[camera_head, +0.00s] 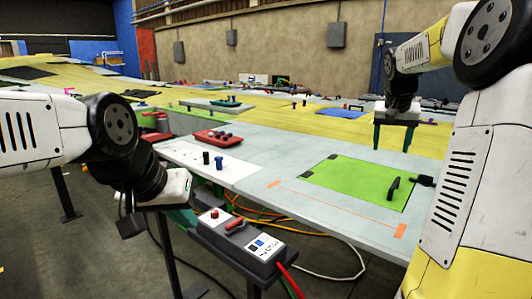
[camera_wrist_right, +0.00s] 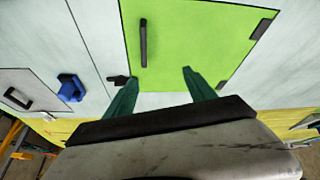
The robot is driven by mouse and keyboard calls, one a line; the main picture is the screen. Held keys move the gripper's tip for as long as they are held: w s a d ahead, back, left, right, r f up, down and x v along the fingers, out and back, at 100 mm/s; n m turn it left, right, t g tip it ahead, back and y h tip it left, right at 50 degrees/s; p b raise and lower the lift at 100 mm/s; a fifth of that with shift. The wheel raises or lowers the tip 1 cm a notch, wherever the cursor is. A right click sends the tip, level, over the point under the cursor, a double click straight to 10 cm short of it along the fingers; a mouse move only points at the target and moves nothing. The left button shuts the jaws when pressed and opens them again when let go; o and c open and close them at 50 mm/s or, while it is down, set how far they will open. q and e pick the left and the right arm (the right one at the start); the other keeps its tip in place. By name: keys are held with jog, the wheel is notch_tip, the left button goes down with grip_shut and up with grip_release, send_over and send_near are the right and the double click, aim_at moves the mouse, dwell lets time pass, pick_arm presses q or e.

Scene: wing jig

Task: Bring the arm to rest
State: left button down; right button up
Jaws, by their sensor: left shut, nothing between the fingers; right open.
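My right gripper (camera_head: 393,138) is raised over the far part of the wing jig (camera_head: 300,208) in the head view, its green fingers apart and empty, pointing down. In the right wrist view the open fingers (camera_wrist_right: 160,77) are spread over the bright green panel (camera_wrist_right: 185,45), with no object between them. My left gripper (camera_head: 184,215) is at the lower left of the head view, by the near edge of the jig, shut and empty. Its fingers are mostly hidden behind its dark body and wrist.
A grey control box (camera_head: 240,243) with a red button stands close right of my left gripper. The green panel (camera_head: 357,181) has a black handle (camera_head: 393,188). A red tray (camera_head: 219,138) and small knobs (camera_head: 206,158) stand on the jig. Cables hang below its near edge.

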jog(key=s+a+f+n+t+y, duration=0.1)
jog(key=s+a+f+n+y, duration=0.1)
jog(key=s+a, duration=0.9)
jog(key=s+a+f+n+y, duration=0.2)
jog(key=s+a+f+n, duration=0.1)
jog(key=s+a, duration=0.8)
jog(key=s, duration=0.5)
jog(key=shift+a+f+t+y, duration=0.2)
jog(key=shift+a+t+y, duration=0.1)
jog(key=shift+a+t, duration=0.1)
